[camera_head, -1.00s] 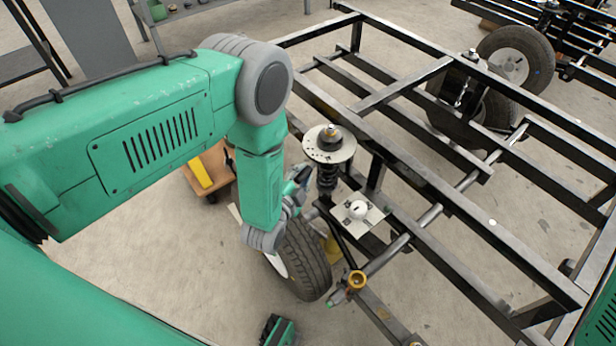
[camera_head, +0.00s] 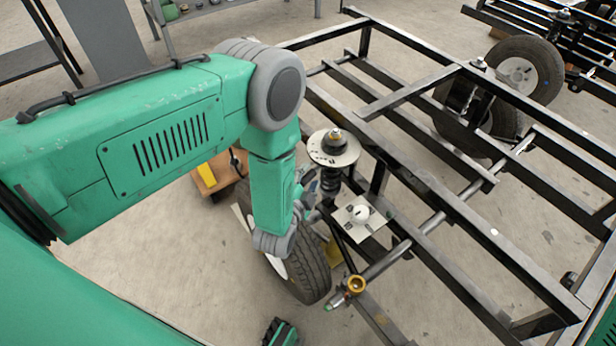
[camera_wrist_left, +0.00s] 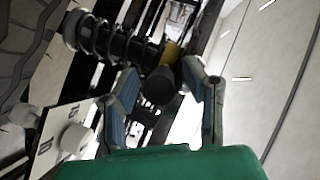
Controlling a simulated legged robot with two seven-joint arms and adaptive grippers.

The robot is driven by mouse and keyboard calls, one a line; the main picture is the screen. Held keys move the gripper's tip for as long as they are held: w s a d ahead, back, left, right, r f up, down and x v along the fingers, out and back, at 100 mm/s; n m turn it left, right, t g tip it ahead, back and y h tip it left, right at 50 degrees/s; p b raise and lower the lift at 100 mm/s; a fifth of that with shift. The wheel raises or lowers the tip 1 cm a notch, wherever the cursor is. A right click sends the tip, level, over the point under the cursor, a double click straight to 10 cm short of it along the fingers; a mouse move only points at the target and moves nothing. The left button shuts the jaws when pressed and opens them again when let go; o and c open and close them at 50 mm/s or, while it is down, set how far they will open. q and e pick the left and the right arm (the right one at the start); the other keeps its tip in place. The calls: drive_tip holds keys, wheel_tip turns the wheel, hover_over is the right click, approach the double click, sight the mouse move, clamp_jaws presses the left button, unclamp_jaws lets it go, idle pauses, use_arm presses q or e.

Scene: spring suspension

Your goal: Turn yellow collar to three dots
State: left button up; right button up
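A yellow ring (camera_head: 357,283), which looks like the collar, sits near the front end of a grey tube, below the white plate (camera_head: 346,222); no dots can be made out. My left gripper (camera_head: 308,194) is beside the black spring strut (camera_head: 330,182), up and left of that ring. In the left wrist view my left gripper (camera_wrist_left: 165,92) has its two fingers apart. A dark round part (camera_wrist_left: 160,86) lies between or just beyond the fingertips; contact cannot be told. A yellow part (camera_wrist_left: 171,52) shows behind it; whether it is the same ring is unclear. My right gripper is not identifiable.
The black trailer frame (camera_head: 460,235) fills the right side. A tyre (camera_head: 305,262) stands just under my left wrist. The spring coils (camera_wrist_left: 95,38) and a white knob (camera_wrist_left: 74,138) are close to the left finger.

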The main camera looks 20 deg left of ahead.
use_arm(q)
drive_tip(key=shift+s+d, duration=0.1)
drive_tip(key=shift+s, duration=0.2)
drive_tip(key=v, duration=1)
drive_tip(key=shift+s, duration=0.2)
drive_tip(key=shift+s+d+r, duration=0.1)
drive_tip(key=shift+s+r, duration=0.05)
drive_tip(key=shift+s, duration=0.3)
